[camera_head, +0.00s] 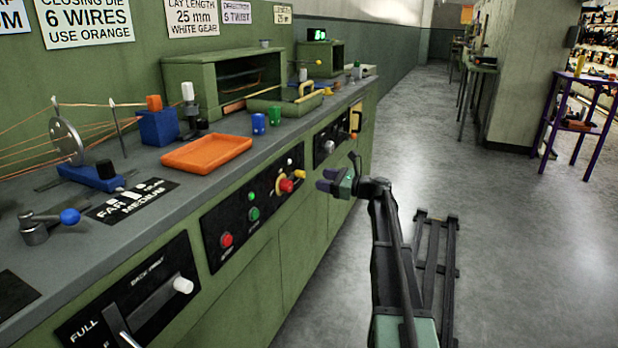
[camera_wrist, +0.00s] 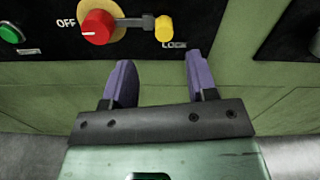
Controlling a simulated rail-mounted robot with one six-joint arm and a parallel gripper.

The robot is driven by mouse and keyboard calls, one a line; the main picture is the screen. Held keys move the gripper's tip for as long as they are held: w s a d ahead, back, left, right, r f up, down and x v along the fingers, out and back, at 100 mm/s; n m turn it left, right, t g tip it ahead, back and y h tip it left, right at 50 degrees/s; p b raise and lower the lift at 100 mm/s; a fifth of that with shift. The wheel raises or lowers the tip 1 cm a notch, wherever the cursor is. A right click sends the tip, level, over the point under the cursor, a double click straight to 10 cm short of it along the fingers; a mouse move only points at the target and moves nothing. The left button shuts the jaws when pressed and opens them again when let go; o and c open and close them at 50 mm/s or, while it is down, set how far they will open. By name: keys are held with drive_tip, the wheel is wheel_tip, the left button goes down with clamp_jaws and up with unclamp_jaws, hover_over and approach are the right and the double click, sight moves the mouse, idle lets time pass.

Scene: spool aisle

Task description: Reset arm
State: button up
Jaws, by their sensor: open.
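My gripper (camera_head: 325,180) is at the front of the green bench, just right of and a little below the red rotary switch (camera_head: 286,185). In the wrist view my gripper (camera_wrist: 160,75) shows two purple fingers spread apart with nothing between them. The red switch (camera_wrist: 97,27) on its yellow plate, marked OFF, lies beyond the left finger, and a yellow knob (camera_wrist: 164,28) lies beyond the gap. The fingers appear apart from both. My arm reaches up from the floor side to the panel.
The green bench (camera_head: 283,262) runs along the left, with an orange tray (camera_head: 207,154), a blue cup (camera_head: 258,124) and a green cup (camera_head: 274,116) on top. A lever (camera_head: 355,122) juts from its far front. The grey aisle floor (camera_head: 530,260) is open at right, before a purple stand (camera_head: 576,120).

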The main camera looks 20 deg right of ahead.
drive_tip(key=shift+v, duration=1.25)
